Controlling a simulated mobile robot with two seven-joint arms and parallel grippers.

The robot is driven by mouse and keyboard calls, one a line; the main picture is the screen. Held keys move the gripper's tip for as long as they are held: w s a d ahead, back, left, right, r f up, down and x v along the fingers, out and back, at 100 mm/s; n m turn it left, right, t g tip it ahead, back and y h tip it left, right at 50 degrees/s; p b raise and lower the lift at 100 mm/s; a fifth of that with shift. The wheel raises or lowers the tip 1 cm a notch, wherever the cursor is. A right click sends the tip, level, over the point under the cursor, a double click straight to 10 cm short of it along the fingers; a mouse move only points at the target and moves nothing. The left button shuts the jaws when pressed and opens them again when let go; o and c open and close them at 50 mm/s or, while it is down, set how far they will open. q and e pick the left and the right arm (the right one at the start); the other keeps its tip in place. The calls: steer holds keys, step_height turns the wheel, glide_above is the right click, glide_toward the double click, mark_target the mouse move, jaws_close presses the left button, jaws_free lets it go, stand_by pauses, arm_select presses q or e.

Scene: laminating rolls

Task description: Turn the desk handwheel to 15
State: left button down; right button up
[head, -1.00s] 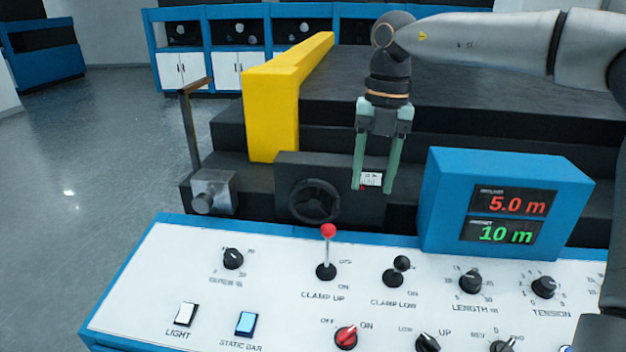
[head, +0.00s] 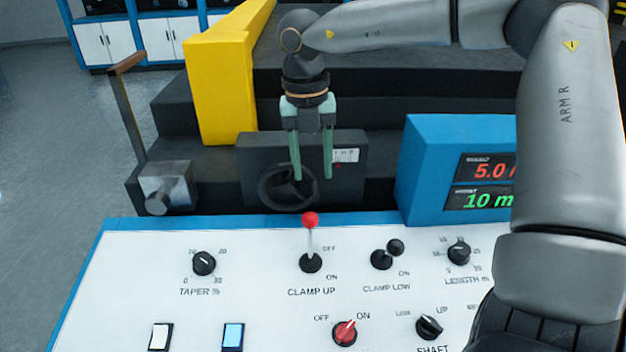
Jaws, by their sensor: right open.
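The handwheel (head: 268,187) is a black spoked wheel on the front of a dark box (head: 262,150) behind the control desk. A small white scale label (head: 345,156) with a red mark below it is on the box, right of the wheel; its numbers are too small to read. My right gripper (head: 313,178) points down with its two green fingers apart. It is in front of the box, overlapping the wheel's right edge in the picture; I cannot tell whether it touches the rim. No object shows between the fingers. My left gripper is not in view.
The white desk panel (head: 130,290) carries a red-topped clamp lever (head: 311,235) standing below the wheel in the picture. A blue display box (head: 425,170) is at right, partly hidden by my right arm. A crank (head: 130,110) and yellow frame (head: 215,95) stand at left.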

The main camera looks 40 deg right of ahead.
mark_target(314, 189)
steer(key=shift+f, duration=2)
steer(key=shift+c, duration=0.4)
jaws_close()
